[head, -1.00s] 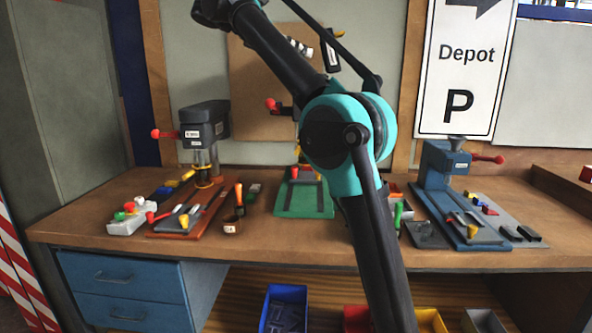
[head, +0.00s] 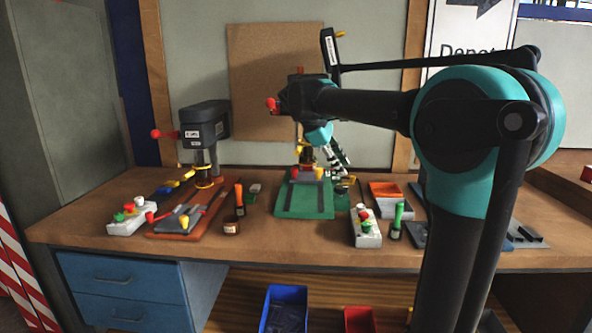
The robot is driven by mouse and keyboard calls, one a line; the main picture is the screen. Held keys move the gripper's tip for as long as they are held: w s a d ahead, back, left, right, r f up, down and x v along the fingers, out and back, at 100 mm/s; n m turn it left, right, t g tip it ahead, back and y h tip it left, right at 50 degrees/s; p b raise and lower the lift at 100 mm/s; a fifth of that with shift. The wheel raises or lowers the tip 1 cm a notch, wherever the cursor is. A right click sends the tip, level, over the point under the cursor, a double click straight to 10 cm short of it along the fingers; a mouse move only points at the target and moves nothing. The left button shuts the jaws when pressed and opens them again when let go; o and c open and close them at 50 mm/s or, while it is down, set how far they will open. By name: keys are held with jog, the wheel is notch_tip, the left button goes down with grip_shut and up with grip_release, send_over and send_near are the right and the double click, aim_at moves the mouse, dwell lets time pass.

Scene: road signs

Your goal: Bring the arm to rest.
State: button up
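My arm reaches in from the right in the head view, with its large teal elbow in front of the sign. The forearm runs left to the wrist above the middle of the bench. My gripper (head: 341,158) hangs below the wrist, tilted down to the right, near the green base plate (head: 291,207) of the middle machine. The gripper is small and partly overlapped by its own parts. I cannot tell whether its fingers are open or shut, and I see no object clearly held.
The wooden bench (head: 285,252) carries a dark drill press (head: 204,125) at left. A white button box (head: 366,228) and green-handled tool (head: 397,221) stand right of the green plate. The Depot sign (head: 462,28) is partly hidden. A blue bin (head: 284,308) sits below.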

jog(key=s+d+f+m+y, duration=0.2)
jog(key=s+f+m, duration=0.2)
jog(key=s+f, duration=0.4)
jog(key=s+d+f+m+t+y, duration=0.1)
jog(key=s+f+m, duration=0.4)
jog(key=f, duration=0.9)
jog(key=s+d+f+m+y, duration=0.2)
jog(key=s+f+m+y, duration=0.1)
jog(key=s+f, duration=0.8)
jog(key=shift+s+d+f+m+t, duration=0.35)
jog(key=shift+s+m, duration=0.15)
jog(key=shift+m, duration=0.2)
